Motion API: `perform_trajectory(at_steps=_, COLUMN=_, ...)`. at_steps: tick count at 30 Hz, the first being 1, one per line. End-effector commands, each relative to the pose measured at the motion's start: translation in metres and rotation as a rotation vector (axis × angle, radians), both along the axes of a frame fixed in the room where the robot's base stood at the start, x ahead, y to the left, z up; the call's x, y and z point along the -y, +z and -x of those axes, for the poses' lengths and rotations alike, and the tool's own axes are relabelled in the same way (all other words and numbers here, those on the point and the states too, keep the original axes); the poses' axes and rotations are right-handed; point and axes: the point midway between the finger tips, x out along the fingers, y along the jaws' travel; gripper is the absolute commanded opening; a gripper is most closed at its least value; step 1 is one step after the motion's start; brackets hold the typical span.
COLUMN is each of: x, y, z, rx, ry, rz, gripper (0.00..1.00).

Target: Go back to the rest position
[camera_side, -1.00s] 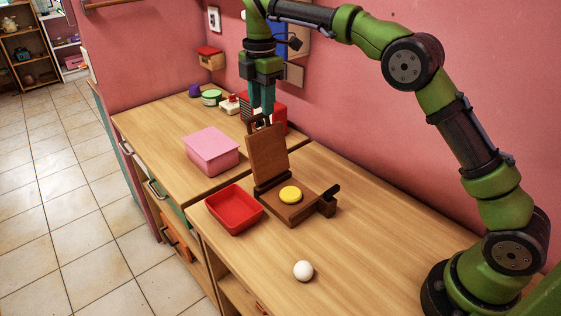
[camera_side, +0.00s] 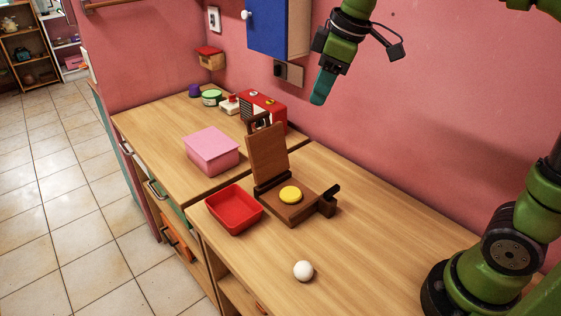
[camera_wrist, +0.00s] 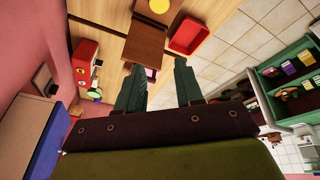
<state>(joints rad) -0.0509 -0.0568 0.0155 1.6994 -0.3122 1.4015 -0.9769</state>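My gripper (camera_side: 321,98) is up in the air near the pink wall, above and to the right of the wooden box. It touches nothing. In the wrist view its two teal fingers (camera_wrist: 160,84) stand apart with nothing between them. The brown wooden box (camera_side: 288,207) stands on the counter with its lid (camera_side: 268,153) raised upright. A yellow disc (camera_side: 290,194) lies on the box's flat part, and it also shows in the wrist view (camera_wrist: 159,5).
A red tray (camera_side: 234,220), a pink box (camera_side: 212,148) and a white ball (camera_side: 303,271) are on the counter (camera_side: 370,240). A red appliance (camera_side: 263,108) stands at the back. A blue cabinet (camera_side: 274,28) hangs left of my gripper. The counter's right part is clear.

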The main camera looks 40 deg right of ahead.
Motion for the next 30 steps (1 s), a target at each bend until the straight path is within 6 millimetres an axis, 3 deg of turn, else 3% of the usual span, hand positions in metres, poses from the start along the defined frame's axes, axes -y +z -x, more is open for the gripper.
perform_trajectory(at_steps=1, x=0.002, y=0.000, z=0.022, rx=0.027, ry=-0.094, rz=-0.043, gripper=0.36)
perform_trajectory(at_steps=6, x=0.006, y=-0.019, z=0.082, rx=0.099, ry=-0.435, rz=-0.225, gripper=0.36)
perform_trajectory(at_steps=12, x=0.008, y=-0.051, z=0.129, rx=0.150, ry=-0.742, rz=-0.422, gripper=0.36)
perform_trajectory(at_steps=18, x=0.009, y=-0.067, z=0.145, rx=0.164, ry=-0.866, rz=-0.508, gripper=0.36)
perform_trajectory(at_steps=30, x=0.009, y=-0.068, z=0.146, rx=0.161, ry=-0.874, rz=-0.512, gripper=0.36)
